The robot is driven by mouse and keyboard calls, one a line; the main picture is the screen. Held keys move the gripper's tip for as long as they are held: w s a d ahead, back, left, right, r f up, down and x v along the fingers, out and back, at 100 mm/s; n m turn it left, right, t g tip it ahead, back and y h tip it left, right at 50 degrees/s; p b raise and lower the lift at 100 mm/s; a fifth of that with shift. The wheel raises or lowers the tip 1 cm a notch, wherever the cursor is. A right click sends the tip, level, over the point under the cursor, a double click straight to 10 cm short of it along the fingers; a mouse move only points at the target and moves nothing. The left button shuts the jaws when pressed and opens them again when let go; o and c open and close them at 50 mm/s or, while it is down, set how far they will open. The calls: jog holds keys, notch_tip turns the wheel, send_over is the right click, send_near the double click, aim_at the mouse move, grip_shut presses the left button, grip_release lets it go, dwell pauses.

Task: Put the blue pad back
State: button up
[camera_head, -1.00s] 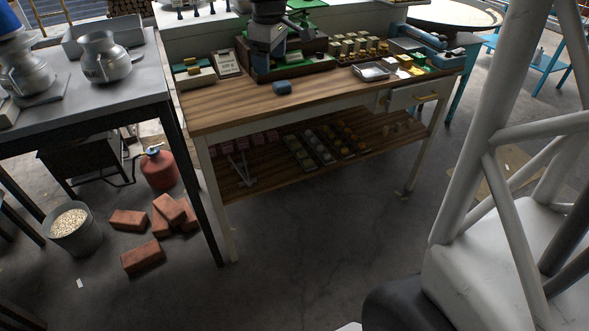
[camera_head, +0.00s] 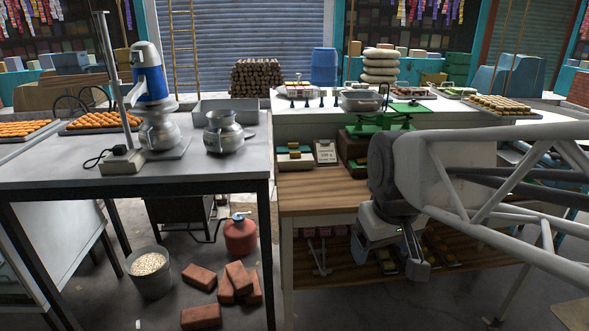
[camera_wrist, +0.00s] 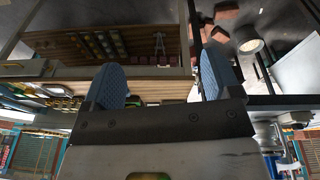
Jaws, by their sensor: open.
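I cannot pick out the blue pad in either current view; my arm covers much of the wooden workbench (camera_head: 315,190), where a small blue block lay near the front edge earlier. My gripper (camera_head: 393,262) hangs in front of the bench's front edge, pointing down. In the wrist view my gripper (camera_wrist: 162,68) shows two fingers with blue textured inner pads, spread wide apart. Nothing is between them. The bench's wooden shelf and front edge show upside down behind the fingers.
A grey metal table (camera_head: 60,172) at left bears a blue-topped machine (camera_head: 150,80) and a metal jug (camera_head: 223,132). Below are a red can (camera_head: 240,236), bricks (camera_head: 235,280) and a bucket (camera_head: 149,272). A green scale (camera_head: 380,122) stands behind my arm.

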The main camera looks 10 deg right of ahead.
jog(key=s+a+f+m, duration=0.1)
jog(key=s+f+m, duration=0.1)
jog(key=s, duration=0.5)
jog(key=shift+f, duration=0.75)
jog(key=shift+s, duration=0.1)
dwell(0.4)
